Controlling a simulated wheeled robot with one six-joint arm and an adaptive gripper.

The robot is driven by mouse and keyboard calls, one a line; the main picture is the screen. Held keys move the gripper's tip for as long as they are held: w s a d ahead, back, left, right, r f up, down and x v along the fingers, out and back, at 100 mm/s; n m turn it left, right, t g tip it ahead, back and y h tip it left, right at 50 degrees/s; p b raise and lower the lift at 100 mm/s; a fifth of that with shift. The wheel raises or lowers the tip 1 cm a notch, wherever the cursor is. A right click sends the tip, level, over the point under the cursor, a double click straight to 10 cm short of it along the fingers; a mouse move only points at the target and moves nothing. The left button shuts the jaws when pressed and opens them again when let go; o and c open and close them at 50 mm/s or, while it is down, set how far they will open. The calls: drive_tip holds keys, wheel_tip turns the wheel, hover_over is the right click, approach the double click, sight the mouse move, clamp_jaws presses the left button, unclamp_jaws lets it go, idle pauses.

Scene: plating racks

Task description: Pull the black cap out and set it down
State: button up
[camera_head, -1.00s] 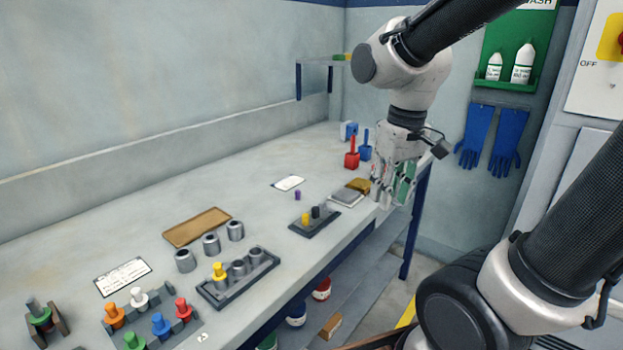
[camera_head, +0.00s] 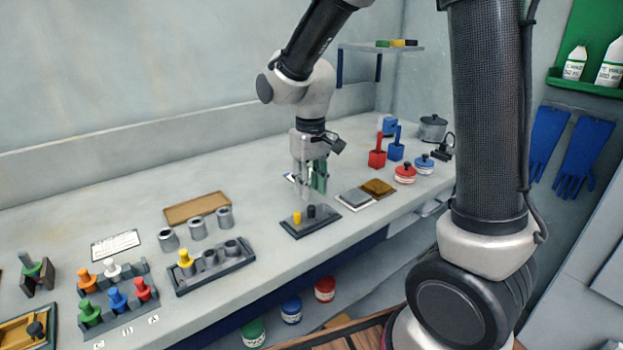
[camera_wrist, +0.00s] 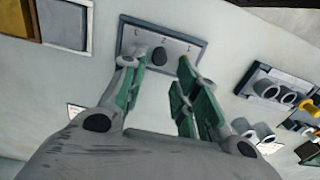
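The black cap (camera_head: 311,211) stands upright in a small dark rack (camera_head: 325,224), to the right of a yellow cap (camera_head: 297,217). In the wrist view the black cap (camera_wrist: 159,58) shows between my fingertips, on the numbered rack plate (camera_wrist: 195,47). The yellow cap cannot be made out there. My gripper (camera_head: 311,192) points down, above and slightly behind the rack. In the wrist view my gripper (camera_wrist: 159,63) is open and empty, its green-padded fingers apart. Its exact height over the cap is hard to tell.
A grey pad (camera_head: 353,198) and a brown pad (camera_head: 378,187) lie right of the rack. A longer rack (camera_head: 215,270) with another yellow cap and grey cylinders (camera_head: 197,229) stand to the left.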

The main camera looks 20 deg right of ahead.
sight(311, 206)
wheel_tip(311, 206, down, 6)
drive_tip(key=shift+f, duration=0.15)
drive_tip(key=shift+c, duration=0.3)
clamp_jaws()
drive_tip(key=shift+c, duration=1.3)
unclamp_jaws()
clamp_jaws()
drive_tip(key=shift+r, duration=2.1)
